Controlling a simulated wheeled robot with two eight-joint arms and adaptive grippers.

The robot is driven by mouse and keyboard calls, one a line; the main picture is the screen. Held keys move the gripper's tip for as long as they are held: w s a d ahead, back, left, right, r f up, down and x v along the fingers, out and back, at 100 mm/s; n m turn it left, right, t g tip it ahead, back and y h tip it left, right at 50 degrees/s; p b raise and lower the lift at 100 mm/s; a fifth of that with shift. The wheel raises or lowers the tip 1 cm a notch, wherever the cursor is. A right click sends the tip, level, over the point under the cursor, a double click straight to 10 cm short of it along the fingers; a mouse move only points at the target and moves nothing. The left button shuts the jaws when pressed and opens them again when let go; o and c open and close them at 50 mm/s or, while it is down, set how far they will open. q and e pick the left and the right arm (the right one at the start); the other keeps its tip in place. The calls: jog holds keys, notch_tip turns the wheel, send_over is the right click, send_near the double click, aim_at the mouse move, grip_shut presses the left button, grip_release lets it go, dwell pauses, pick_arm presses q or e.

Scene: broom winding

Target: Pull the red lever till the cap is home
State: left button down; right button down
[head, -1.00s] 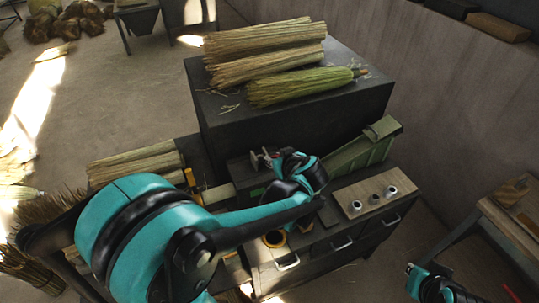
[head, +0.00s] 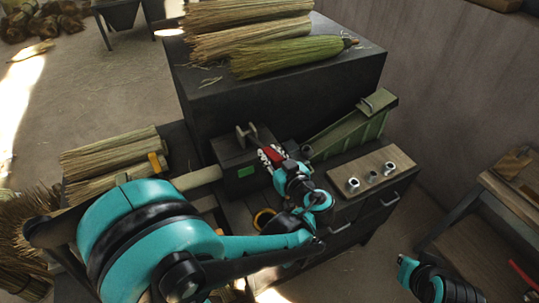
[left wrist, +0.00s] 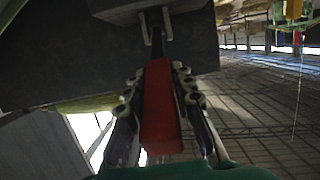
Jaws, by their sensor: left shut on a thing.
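The red lever (head: 264,147) sticks out from the dark machine box (head: 228,154) beside a grey metal fork (head: 247,136). My left gripper (head: 272,157) is shut on the lever. In the left wrist view the red lever (left wrist: 160,108) lies between the two fingers (left wrist: 158,92), and its dark shaft runs up toward the metal bracket. I cannot make out the cap in either view. My right arm shows at the lower right of the head view, but its fingers cannot be made out.
Broom heads (head: 252,42) lie on the dark block behind the box. A green chute (head: 345,133) stands to the right. A wooden board (head: 374,177) with three metal sockets lies in front of it. More straw bundles (head: 110,155) lie at the left.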

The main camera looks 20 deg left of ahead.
pick_arm(q)
jog(key=shift+f, duration=0.15)
jog(key=c, duration=1.3)
grip_release()
jog(key=v, duration=1.2)
jog(key=shift+d, duration=0.1)
